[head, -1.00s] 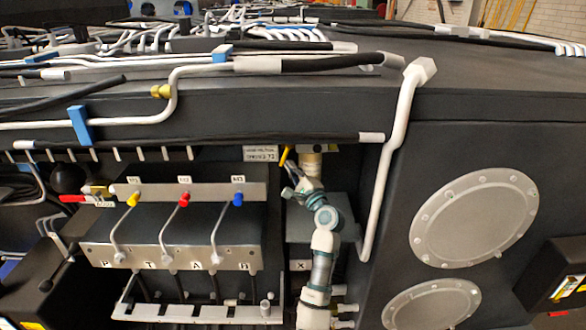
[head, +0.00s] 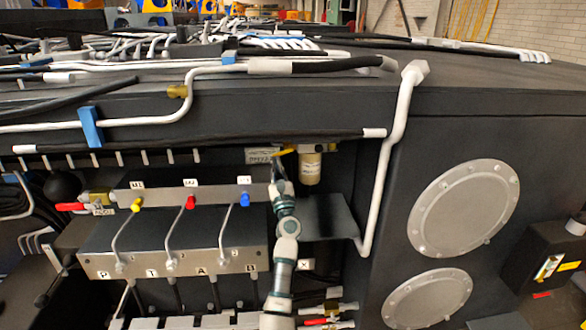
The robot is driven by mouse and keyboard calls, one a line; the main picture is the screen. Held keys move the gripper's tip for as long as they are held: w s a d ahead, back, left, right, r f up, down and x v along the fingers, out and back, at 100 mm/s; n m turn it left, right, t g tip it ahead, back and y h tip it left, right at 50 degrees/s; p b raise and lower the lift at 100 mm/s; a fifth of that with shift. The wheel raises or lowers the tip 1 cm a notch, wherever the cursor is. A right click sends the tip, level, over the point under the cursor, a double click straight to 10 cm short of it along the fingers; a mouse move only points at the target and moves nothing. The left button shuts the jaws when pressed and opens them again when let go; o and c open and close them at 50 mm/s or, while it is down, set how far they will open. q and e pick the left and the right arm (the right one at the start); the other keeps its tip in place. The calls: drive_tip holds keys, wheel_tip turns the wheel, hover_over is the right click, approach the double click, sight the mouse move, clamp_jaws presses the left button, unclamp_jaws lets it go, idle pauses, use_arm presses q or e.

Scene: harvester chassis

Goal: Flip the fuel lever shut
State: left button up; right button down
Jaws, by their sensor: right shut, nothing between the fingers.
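A small yellow lever (head: 286,151) sits beside the top of a cream filter cylinder (head: 310,167), under the ledge. It lies close to level. It looks like the fuel lever, but its label (head: 259,156) is too small to read. My right gripper (head: 278,166) is shut and empty, just below and left of the yellow lever; I cannot tell whether they touch. My right arm rises from the bottom of the view and hides part of the recess behind it. My left gripper is not in view.
A valve block (head: 165,262) with yellow, red and blue knobs stands left of my arm. A red lever (head: 70,206) is further left. A thick white pipe (head: 390,160) runs down on the right. A dark ledge (head: 240,110) overhangs the recess.

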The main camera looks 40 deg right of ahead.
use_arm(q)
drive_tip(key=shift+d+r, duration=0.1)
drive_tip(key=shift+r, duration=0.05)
use_arm(e)
drive_tip(key=shift+w+r+m+h, duration=0.15)
drive_tip(key=shift+r+m+h, duration=0.15)
drive_tip(key=shift+m+h, duration=0.45)
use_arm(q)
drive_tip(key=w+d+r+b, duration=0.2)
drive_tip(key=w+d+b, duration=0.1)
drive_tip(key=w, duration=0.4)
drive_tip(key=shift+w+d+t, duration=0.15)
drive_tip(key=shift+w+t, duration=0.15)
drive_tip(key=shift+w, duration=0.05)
use_arm(e)
drive_tip(key=w+d+f+v, duration=0.1)
drive_tip(key=f+v, duration=0.1)
drive_tip(key=v, duration=1)
drive_tip(key=shift+s+f, duration=0.2)
drive_tip(key=shift+f, duration=0.15)
